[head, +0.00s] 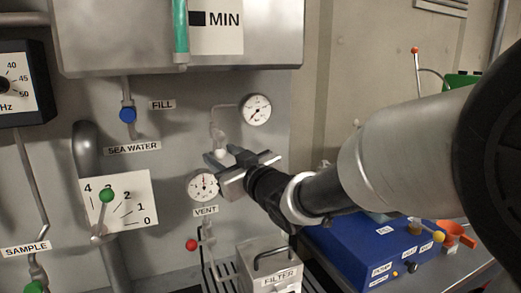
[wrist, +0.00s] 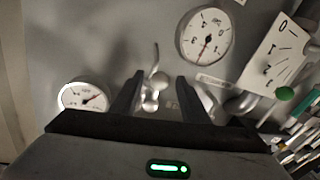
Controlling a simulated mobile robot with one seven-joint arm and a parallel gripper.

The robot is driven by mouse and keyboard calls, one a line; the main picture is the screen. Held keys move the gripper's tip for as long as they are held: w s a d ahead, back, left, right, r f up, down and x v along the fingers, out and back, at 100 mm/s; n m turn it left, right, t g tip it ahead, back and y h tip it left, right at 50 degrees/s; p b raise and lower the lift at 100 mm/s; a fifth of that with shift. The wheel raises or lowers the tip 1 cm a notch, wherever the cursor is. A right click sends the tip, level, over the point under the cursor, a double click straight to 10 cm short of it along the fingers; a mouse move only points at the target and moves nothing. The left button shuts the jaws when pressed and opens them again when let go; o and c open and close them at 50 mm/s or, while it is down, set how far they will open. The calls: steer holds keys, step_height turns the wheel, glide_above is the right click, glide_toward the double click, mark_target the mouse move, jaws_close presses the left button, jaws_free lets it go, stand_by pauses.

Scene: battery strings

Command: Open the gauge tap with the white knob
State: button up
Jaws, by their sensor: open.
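The white knob (head: 220,154) of the gauge tap sits on a thin pipe below the upper round gauge (head: 256,109). It also shows in the wrist view as a pale knob (wrist: 159,81) on a small metal tap, with its lever pointing up in that picture. My gripper (head: 224,162) is open at the wall panel, close to the tap. In the wrist view my gripper (wrist: 160,80) has one dark finger on each side of the knob, with visible gaps. I cannot tell how deep the knob lies between the fingers. My gripper partly hides the tap in the head view.
The lower gauge (head: 202,186) and VENT label (head: 206,211) are just below my gripper. A red knob (head: 191,244), FILTER box (head: 272,264) and green-knobbed lever (head: 106,195) are nearby. A blue box (head: 350,250) stands under my arm.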

steer(key=x, duration=0.5)
steer(key=shift+w+a, duration=0.2)
steer(key=shift+w, duration=0.15)
steer(key=c, duration=1)
steer(key=shift+s+a+r+m+t+h+b, duration=0.3)
steer(key=shift+a+r+m+t+b, duration=0.45)
steer(key=shift+m+b, duration=2)
steer(key=shift+s+a+r+m+t+h+b, duration=0.4)
steer(key=shift+r+m+b, duration=0.85)
steer(key=shift+m, duration=2.75)
steer(key=shift+s+a+r+m+t+h+b, duration=0.1)
steer(key=shift+a+r+m+t+h+b, duration=0.4)
steer(key=shift+m+b, duration=2.4)
steer(key=shift+r+m+t+p, duration=0.2)
steer(key=shift+m+t+p, duration=0.05)
steer(key=shift+m+p, duration=0.25)
